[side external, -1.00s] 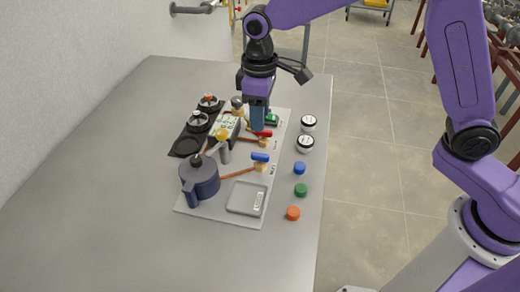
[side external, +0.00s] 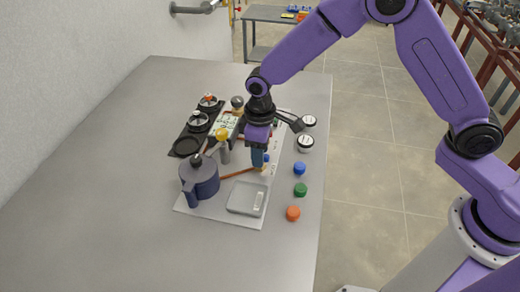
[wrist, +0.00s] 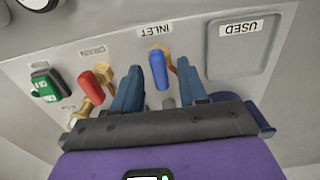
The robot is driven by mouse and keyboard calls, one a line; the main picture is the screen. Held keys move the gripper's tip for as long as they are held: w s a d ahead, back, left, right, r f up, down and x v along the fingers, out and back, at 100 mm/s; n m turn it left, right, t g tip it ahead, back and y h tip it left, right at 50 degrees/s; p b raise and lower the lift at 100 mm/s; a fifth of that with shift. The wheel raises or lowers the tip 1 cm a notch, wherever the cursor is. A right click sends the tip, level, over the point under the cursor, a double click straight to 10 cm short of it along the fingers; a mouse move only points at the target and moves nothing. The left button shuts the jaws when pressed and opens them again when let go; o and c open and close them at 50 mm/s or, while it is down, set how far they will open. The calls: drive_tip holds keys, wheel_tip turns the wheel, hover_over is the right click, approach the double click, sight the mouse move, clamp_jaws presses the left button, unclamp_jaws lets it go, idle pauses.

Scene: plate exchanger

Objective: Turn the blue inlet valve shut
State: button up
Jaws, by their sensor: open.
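The blue inlet valve handle (wrist: 158,70) shows in the wrist view below the upside-down INLET label, on a brass fitting (wrist: 166,53). My gripper (wrist: 159,80) is open, with one blue finger on each side of the handle and a visible gap on both sides. In the side view my gripper (side external: 258,158) points down over the valve and hides most of it. A copper pipe (side external: 238,173) runs from the valve toward the dark blue lidded vessel (side external: 203,179).
A red-handled valve (wrist: 95,82) by the DRAIN label and a green switch-like part (wrist: 45,85) are to the left in the wrist view. The USED tray (wrist: 242,48) is at right. Blue (side external: 299,168), green (side external: 300,190) and orange (side external: 293,213) caps lie beside the board.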

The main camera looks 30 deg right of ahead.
clamp_jaws()
drive_tip(key=shift+m, duration=0.3)
drive_tip(key=m, duration=0.3)
drive_tip(key=shift+m, duration=0.3)
drive_tip(key=m, duration=0.4)
drive_tip(key=shift+m, duration=0.3)
drive_tip(key=m, duration=0.4)
drive_tip(key=shift+m, duration=2.5)
drive_tip(key=shift+w, duration=0.1)
